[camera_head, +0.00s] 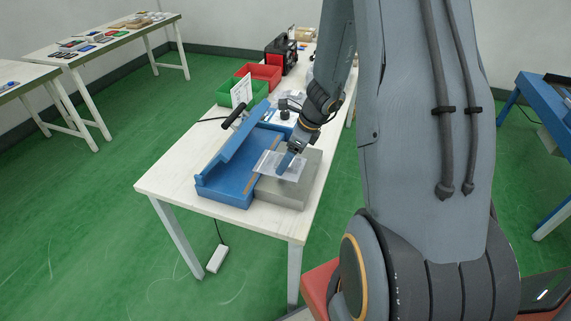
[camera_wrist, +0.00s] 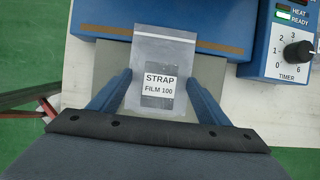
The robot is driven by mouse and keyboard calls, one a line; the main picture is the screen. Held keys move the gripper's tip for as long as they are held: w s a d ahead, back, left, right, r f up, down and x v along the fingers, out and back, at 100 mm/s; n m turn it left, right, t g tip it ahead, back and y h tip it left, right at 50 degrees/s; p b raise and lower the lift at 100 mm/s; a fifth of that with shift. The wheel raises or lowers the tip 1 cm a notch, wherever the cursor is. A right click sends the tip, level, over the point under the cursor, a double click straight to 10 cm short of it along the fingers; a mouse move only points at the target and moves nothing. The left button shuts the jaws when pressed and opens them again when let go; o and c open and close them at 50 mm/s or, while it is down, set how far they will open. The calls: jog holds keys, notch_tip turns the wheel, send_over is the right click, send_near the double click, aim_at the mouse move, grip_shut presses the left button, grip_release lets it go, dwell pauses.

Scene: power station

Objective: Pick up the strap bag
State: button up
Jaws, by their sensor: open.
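The strap bag (camera_wrist: 155,62) is a flat clear pouch with a white label reading "STRAP FILM 100". In the wrist view it lies on a grey block in front of the blue sealer (camera_wrist: 200,12), its far end reaching the sealer's brown strip. My gripper (camera_wrist: 158,80) is open, with one blue finger on each side of the bag; whether they touch its edges I cannot tell. In the head view my gripper (camera_head: 287,163) is over the bag (camera_head: 272,165), at the right of the sealer (camera_head: 228,172), whose lid is raised.
The grey block (camera_head: 290,190) fills the front right of the white table (camera_head: 160,182). A green bin (camera_head: 228,97) and a red bin (camera_head: 262,74) stand behind the sealer. A timer box (camera_wrist: 283,45) with a black knob is beside the sealer.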

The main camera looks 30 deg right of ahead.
jog(key=shift+f, duration=0.25)
dwell(0.4)
jog(key=shift+c, duration=0.4)
jog(key=c, duration=1.2)
jog(key=shift+o, duration=0.2)
jog(key=shift+r, duration=0.15)
